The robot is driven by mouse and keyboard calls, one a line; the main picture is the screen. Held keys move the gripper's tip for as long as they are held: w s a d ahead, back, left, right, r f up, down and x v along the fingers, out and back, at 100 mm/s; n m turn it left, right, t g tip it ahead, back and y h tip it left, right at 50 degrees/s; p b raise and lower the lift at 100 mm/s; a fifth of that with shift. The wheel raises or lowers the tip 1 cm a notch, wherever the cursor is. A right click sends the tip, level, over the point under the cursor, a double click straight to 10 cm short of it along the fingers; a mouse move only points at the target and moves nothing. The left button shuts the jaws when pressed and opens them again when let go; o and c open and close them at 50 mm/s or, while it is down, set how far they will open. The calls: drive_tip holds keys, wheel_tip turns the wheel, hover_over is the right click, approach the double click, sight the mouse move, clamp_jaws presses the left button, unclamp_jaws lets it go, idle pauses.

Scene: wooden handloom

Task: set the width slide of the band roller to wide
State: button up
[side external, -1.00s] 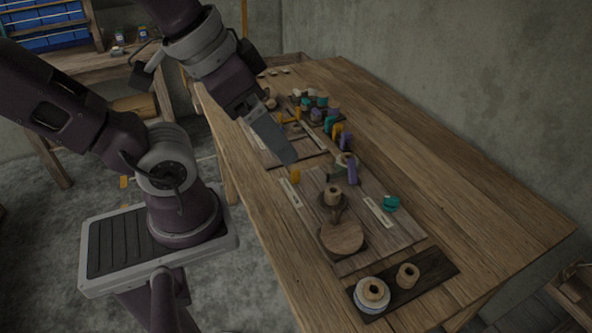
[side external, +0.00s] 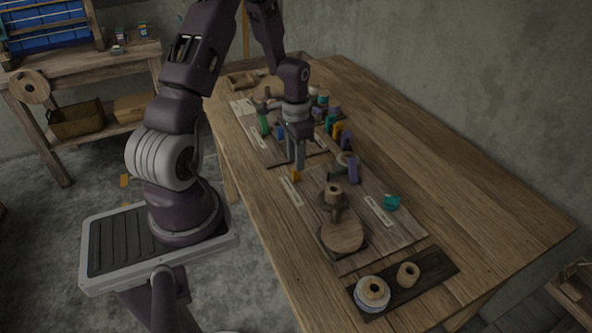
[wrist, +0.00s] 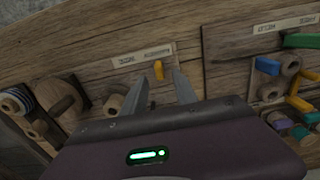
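The width slide's yellow tab (wrist: 158,69) stands at the right end of a pale label strip (wrist: 129,60) in the wrist view. The strip's lettering is upside down; the longer word beside the tab looks like "NARROW". My gripper (wrist: 163,84) is open, one finger to each side of the tab's line, and nothing is held. In the side view my gripper (side external: 297,168) points down close to the yellow tab (side external: 295,176), at the far end of the strip (side external: 290,191). I cannot tell whether the fingers touch the tab. The board (side external: 381,236) carries wooden rollers.
A purple upright piece (side external: 353,169) and a teal knob (side external: 391,202) stand right of the gripper. A dark tray (side external: 431,272) with spools lies at the near end. Several coloured levers crowd the board behind. The table's right side (side external: 460,180) is clear.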

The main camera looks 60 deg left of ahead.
sight(296, 175)
wheel_tip(296, 175, down, 5)
clamp_jaws()
drive_tip(key=shift+r, duration=0.1)
idle(1.4)
